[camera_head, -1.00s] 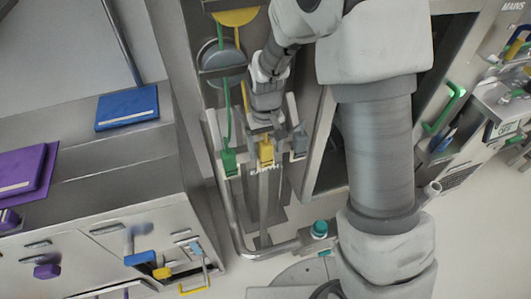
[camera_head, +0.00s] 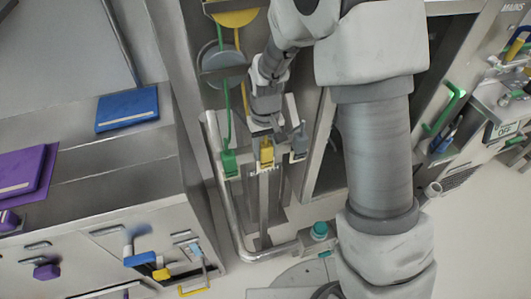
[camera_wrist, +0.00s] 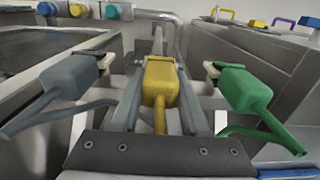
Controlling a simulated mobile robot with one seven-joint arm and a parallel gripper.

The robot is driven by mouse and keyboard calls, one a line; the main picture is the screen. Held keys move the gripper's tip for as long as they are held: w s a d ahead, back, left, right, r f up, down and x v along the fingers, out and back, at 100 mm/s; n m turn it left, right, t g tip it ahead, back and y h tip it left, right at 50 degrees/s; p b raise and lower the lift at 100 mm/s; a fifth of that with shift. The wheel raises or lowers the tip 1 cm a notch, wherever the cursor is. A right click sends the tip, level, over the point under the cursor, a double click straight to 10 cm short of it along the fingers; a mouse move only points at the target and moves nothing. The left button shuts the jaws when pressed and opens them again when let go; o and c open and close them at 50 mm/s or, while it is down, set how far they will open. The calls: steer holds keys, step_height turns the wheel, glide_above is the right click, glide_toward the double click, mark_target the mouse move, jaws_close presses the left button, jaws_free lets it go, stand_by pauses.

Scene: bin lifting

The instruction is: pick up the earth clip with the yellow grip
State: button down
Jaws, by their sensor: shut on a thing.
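The earth clip with the yellow grip (camera_head: 266,152) hangs in the middle of a row of three clips on a rail. It shows in the centre of the wrist view (camera_wrist: 160,82), between the two fingers. My gripper (camera_head: 263,135) is shut on the yellow grip. The clip is still at the rail; whether it has lifted off it I cannot tell. A green clip (camera_head: 229,162) is at its left in the head view and a grey clip (camera_head: 300,144) at its right. In the wrist view the green clip (camera_wrist: 245,90) is right and the grey clip (camera_wrist: 70,75) left.
A bent metal tube frame (camera_head: 228,210) surrounds the clips, with a teal knob (camera_head: 320,230) at its lower corner. Green and yellow cables run up to reels above. A cabinet with a blue folder (camera_head: 127,108) stands at the left.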

steer(key=shift+r, duration=0.15)
step_height(320, 180, up, 10)
steer(key=shift+f+p, duration=0.15)
steer(key=shift+p, duration=0.35)
